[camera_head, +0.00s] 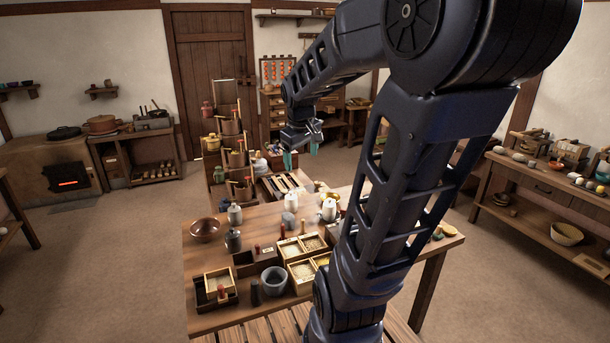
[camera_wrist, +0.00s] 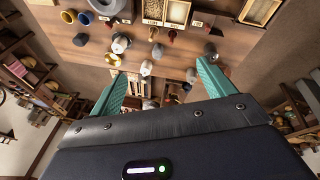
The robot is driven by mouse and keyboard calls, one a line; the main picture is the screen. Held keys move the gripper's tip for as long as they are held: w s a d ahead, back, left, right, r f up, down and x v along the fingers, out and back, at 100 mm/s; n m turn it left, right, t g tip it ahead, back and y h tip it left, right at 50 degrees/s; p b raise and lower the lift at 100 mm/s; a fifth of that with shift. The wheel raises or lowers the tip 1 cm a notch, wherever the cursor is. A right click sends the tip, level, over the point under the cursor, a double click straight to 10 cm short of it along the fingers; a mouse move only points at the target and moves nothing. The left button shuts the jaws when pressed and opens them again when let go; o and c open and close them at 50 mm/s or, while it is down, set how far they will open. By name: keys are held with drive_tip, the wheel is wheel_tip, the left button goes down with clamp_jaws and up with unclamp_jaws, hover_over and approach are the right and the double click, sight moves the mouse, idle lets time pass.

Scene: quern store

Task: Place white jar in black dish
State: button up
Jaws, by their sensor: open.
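Pale jars also show between and beyond the fingers in the wrist view (camera_wrist: 146,68). I cannot make out a black dish for certain. My gripper (camera_head: 300,153) is open and empty, raised beyond the table's far edge. Its teal fingers show apart in the wrist view (camera_wrist: 163,78), pointing towards the table.
The table (camera_head: 205,258) also holds a brown bowl (camera_head: 205,230), a dark grey jar (camera_head: 232,241), a grey tub (camera_head: 273,281) and divided wooden boxes (camera_head: 302,246). A stepped rack (camera_head: 237,160) stands behind. My arm hides the table's right part.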

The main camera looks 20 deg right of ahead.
drive_tip(key=s+a+m+t+y, duration=0.1)
drive_tip(key=s+a+m, duration=0.3)
drive_tip(key=s, duration=0.8)
